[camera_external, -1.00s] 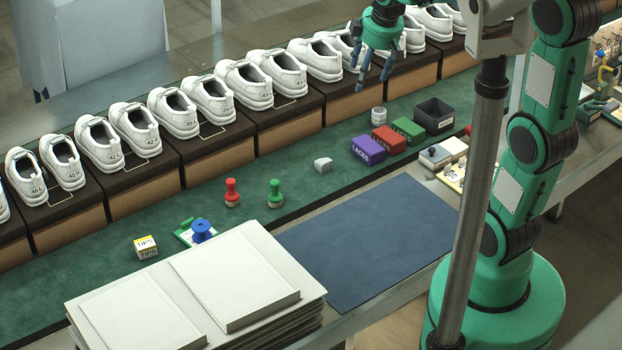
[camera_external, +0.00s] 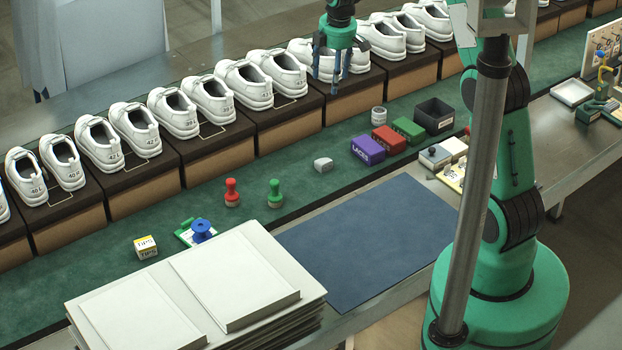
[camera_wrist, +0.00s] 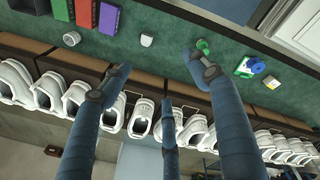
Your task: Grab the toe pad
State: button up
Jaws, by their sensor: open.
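The likely toe pad (camera_external: 323,164) is a small, pale grey rounded block lying on the green mat, between the green stamp and the purple box. It also shows in the wrist view (camera_wrist: 147,40), near the top, between two of my fingers in the picture. My gripper (camera_external: 332,82) has several blue-grey fingers spread open and empty. It hangs in front of the white shoes, above and behind the pad, well apart from it. The open fingers also show in the wrist view (camera_wrist: 163,86).
Purple (camera_external: 367,149), red (camera_external: 388,139) and green (camera_external: 409,129) boxes and a small white roll (camera_external: 378,116) stand right of the pad. Red (camera_external: 232,193) and green (camera_external: 275,194) stamps stand left. Shoes (camera_external: 240,85) line the back. A blue mat (camera_external: 370,240) lies clear in front.

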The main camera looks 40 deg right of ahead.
jog(key=w+d+f+n+p, duration=0.25)
jog(key=w+f, duration=0.35)
jog(key=f, duration=0.4)
jog(key=n+g, duration=0.2)
jog(key=n, duration=0.1)
send_over(322, 160)
notch_tip(322, 160, down, 12)
jog(key=shift+d+f+p, duration=0.3)
jog(key=shift+f+p, duration=0.1)
jog(key=shift+f, duration=0.2)
jog(key=shift+f, duration=4.3)
jog(key=shift+f, duration=0.1)
jog(key=shift+a+f+b, duration=0.15)
jog(key=shift+f, duration=1.1)
jog(key=shift+a+f+b, duration=0.1)
jog(key=shift+f+b, duration=0.05)
jog(key=shift+f, duration=1.1)
